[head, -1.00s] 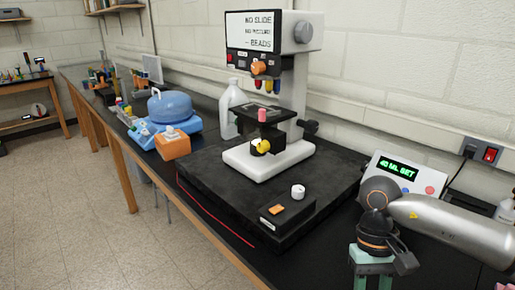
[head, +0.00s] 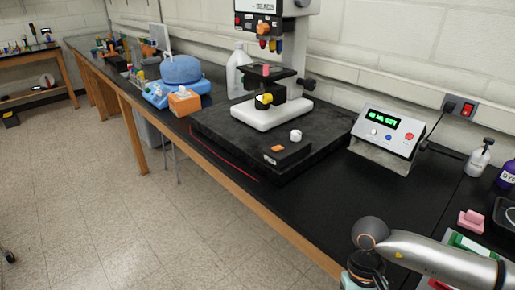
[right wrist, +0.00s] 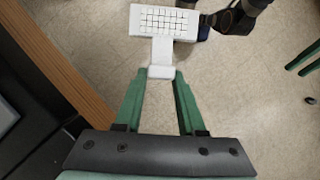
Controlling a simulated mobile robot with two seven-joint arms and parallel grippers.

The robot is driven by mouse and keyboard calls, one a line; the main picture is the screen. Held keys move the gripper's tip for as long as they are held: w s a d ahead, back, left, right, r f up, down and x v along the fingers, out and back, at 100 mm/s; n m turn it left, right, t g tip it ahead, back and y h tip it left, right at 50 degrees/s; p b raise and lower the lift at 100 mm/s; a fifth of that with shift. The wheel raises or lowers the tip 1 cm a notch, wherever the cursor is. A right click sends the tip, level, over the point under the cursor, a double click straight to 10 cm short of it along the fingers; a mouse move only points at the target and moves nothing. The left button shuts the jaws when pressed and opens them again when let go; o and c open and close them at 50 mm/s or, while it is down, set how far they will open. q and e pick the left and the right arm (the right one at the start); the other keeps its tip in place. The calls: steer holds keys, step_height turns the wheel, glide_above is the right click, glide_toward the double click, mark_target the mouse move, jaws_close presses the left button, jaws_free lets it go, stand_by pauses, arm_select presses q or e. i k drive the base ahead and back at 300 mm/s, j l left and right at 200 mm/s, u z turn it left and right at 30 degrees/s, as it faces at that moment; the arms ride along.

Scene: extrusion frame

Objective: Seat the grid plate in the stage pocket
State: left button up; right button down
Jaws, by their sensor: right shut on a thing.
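The grid plate (right wrist: 165,21) is white with a dark-lined grid and a tab-like handle (right wrist: 162,55). My right gripper (right wrist: 161,76) has green fingers shut on that handle and holds the plate over the floor, beside the bench edge. In the head view my right arm comes in at lower right; its fingertips and the plate are out of frame. The dark microscope stage (head: 285,73) carries a pink piece; its pocket is too small to make out. Two green bars at the right wrist view's right edge look like my left gripper's fingers (right wrist: 298,70), apart and empty.
The microscope stands on a black slab (head: 222,133) with a small control box (head: 287,153). A readout box (head: 388,133) sits to its right. A blue round device (head: 181,70) and an orange box (head: 184,103) are left.

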mark_target(256, 71)
steer(key=i+j+z, duration=0.2)
steer(key=j, duration=0.35)
steer(key=i+j+z, duration=0.15)
steer(key=j, duration=0.4)
steer(key=i+j+z, duration=0.2)
steer(key=j, duration=0.4)
steer(key=i+j+z, duration=0.15)
steer(key=j, duration=0.45)
steer(key=j+z, duration=0.2)
steer(key=j, duration=0.4)
